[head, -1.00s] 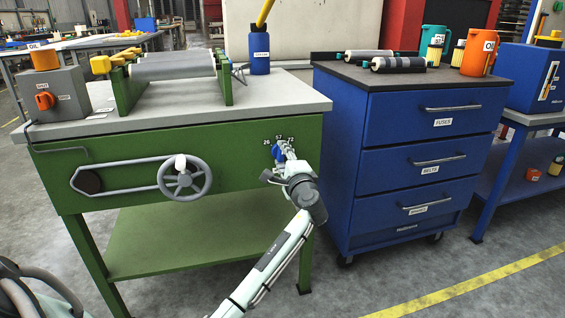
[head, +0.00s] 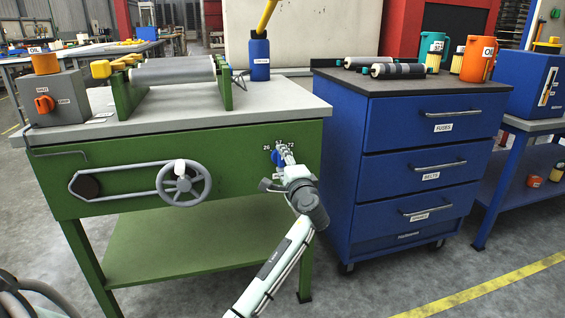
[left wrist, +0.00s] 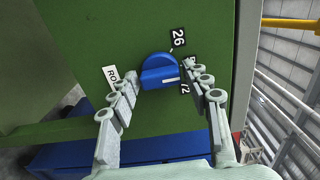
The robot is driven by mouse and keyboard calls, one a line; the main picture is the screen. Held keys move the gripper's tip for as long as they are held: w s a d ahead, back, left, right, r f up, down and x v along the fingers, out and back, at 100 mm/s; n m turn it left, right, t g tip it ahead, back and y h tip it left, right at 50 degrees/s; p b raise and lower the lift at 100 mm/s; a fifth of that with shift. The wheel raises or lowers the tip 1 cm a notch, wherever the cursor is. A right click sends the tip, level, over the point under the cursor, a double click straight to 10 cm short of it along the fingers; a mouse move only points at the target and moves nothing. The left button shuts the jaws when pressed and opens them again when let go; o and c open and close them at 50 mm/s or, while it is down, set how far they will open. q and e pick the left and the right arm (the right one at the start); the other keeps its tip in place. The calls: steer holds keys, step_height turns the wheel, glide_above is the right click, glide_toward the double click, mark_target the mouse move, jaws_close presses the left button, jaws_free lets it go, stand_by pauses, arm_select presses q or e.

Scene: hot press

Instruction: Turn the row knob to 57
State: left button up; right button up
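The row knob (head: 276,157) is blue and sits at the right end of the green bench's front panel. In the left wrist view the knob (left wrist: 158,70) shows a raised bar with a small white mark, the marked end towards the right, near the 57 and 72 labels. The 26 label (left wrist: 179,37) and 72 label (left wrist: 185,88) are readable; the 57 label is partly hidden by a finger. My left gripper (left wrist: 161,80) is open, its fingers on either side of the knob; contact cannot be told. It also shows in the head view (head: 286,152). My right gripper is not in view.
A grey handwheel (head: 184,183) stands out from the panel of the green bench (head: 125,150), left of the knob. A blue drawer cabinet (head: 410,150) stands close on the right. Rollers and a blue bottle (head: 260,58) are on top of the bench.

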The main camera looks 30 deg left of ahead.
arm_select(q)
steer(key=shift+o, duration=0.7)
steer(key=v, duration=1.2)
